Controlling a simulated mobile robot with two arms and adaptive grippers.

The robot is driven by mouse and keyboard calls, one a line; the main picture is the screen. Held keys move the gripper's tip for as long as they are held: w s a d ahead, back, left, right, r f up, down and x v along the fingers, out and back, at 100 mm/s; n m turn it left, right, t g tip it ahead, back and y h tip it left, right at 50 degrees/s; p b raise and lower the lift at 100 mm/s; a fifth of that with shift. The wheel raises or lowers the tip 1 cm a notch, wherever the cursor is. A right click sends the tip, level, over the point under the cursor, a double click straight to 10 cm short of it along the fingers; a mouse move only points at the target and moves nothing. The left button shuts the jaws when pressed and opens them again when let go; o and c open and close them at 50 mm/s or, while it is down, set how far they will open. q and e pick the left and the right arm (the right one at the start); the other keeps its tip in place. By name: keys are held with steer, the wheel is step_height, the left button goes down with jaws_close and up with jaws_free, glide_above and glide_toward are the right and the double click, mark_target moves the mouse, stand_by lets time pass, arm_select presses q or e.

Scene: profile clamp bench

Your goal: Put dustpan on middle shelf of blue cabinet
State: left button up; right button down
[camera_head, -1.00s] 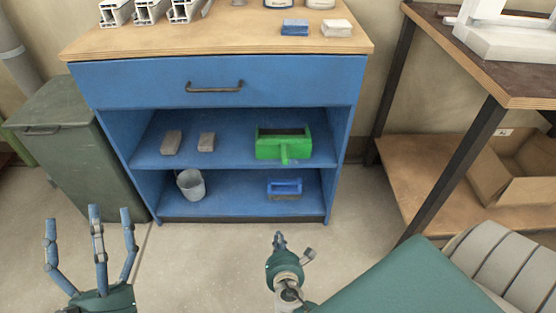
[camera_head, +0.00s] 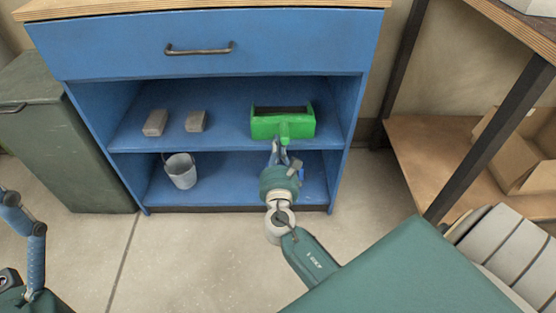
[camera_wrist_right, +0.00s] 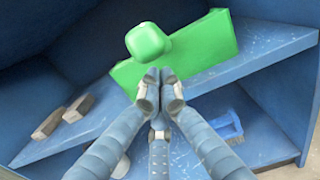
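The green dustpan (camera_head: 265,126) rests on the middle shelf (camera_head: 222,138) of the blue cabinet (camera_head: 110,62), at its right side. Its handle (camera_head: 284,132) points out over the shelf's front edge. My right gripper (camera_head: 282,152) is just in front of and below the handle. In the wrist view its fingers (camera_wrist_right: 158,85) reach up near the rounded handle end (camera_wrist_right: 146,42); its two upper fingers lie close together, with the third apart below them.
Two grey blocks (camera_head: 155,122) (camera_head: 196,121) lie on the middle shelf's left. A metal bucket (camera_head: 180,171) stands on the bottom shelf. A blue brush-like object (camera_wrist_right: 228,125) lies there too, mostly hidden in the head view. A green bin (camera_head: 60,140) and a wooden table (camera_head: 490,120) flank the cabinet.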

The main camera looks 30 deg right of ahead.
mark_target(277, 129)
steer(key=x, duration=0.3)
steer(key=shift+w+d+b, duration=0.1)
steer(key=shift+w+b, duration=0.1)
steer(key=shift+b, duration=0.1)
steer(key=x, duration=0.8)
